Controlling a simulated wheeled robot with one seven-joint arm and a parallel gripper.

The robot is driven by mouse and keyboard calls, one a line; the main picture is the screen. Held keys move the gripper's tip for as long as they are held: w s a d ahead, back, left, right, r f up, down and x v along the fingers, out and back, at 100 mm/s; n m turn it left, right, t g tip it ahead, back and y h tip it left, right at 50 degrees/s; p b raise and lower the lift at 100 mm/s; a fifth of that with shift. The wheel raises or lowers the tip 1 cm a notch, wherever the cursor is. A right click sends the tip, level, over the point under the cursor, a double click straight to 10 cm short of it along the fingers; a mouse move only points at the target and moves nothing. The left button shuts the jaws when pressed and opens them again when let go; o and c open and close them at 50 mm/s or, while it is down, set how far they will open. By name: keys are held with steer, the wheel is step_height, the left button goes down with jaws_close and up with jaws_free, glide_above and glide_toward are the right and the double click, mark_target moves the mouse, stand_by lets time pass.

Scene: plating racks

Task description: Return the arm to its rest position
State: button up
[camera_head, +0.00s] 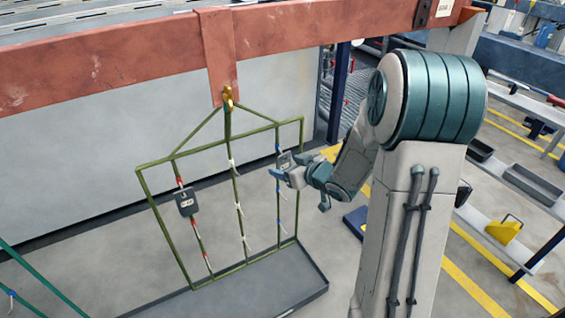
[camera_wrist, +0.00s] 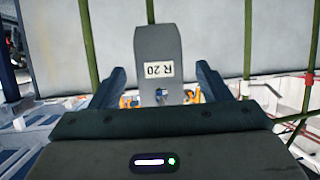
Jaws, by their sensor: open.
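My gripper (camera_head: 279,172) is open, at the right part of a green hanging rack (camera_head: 168,222) in the head view. In the wrist view my gripper (camera_wrist: 161,80) shows its two dark fingers spread apart. A grey plate marked "R 20" (camera_wrist: 157,47) stands between and beyond them, with gaps on both sides, so the fingers do not grip it. The same plate seems to show in the head view (camera_head: 284,159), partly behind the gripper. My arm reaches left from its column, bent at the elbow.
The rack hangs by a brass hook (camera_head: 228,98) from a red beam (camera_head: 110,67). A second dark plate (camera_head: 187,202) hangs on its left bar. A grey tray (camera_head: 262,284) lies below. Yellow floor lines and a shelf with a yellow scoop (camera_head: 504,229) are at right.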

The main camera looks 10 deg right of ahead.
steer(key=p+v, duration=0.2)
steer(key=v, duration=0.9)
steer(key=s+d+r+m+g+h+p, duration=0.1)
steer(key=d+r+m+h+p, duration=0.1)
steer(key=r+h+p, duration=0.4)
steer(key=s+d+r+m+g+h+p, duration=0.15)
steer(key=r+p, duration=0.25)
steer(key=r, duration=0.4)
steer(key=s+a+r+g+p, duration=0.2)
steer(key=s+r, duration=0.1)
steer(key=s, duration=0.2)
steer(key=s+a+r+m+g+y+p, duration=0.1)
steer(key=s+a+r+g+p, duration=0.1)
steer(key=s, duration=0.4)
steer(key=s+a+r+m+g+p, duration=0.1)
steer(key=s+a+r+g+p, duration=0.1)
steer(key=s+a+r+p, duration=0.2)
steer(key=shift+s+a+r, duration=0.2)
steer(key=shift+s+r, duration=0.25)
steer(key=shift+s, duration=0.3)
steer(key=shift+g, duration=0.25)
